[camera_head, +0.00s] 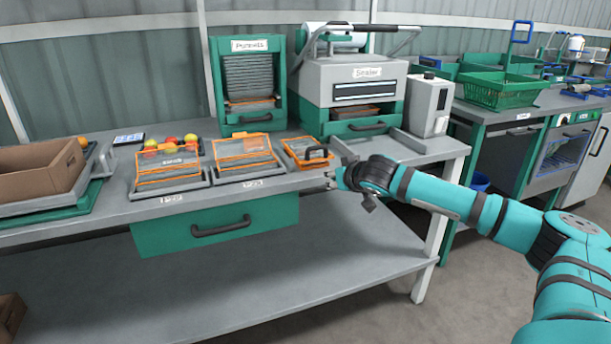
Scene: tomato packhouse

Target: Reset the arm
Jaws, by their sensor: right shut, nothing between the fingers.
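My right arm (510,222) comes in from the right and reaches to the front edge of the workbench. I cannot tell whether the gripper touches the bench edge. My left gripper does not show.
The workbench (230,197) carries two orange-framed trays (168,172), a cardboard box (35,170), a punnet dispenser (248,85) and a sealer machine (355,90). A green drawer (217,227) hangs below. A green basket (500,90) stands on the right counter. Floor shows at lower right.

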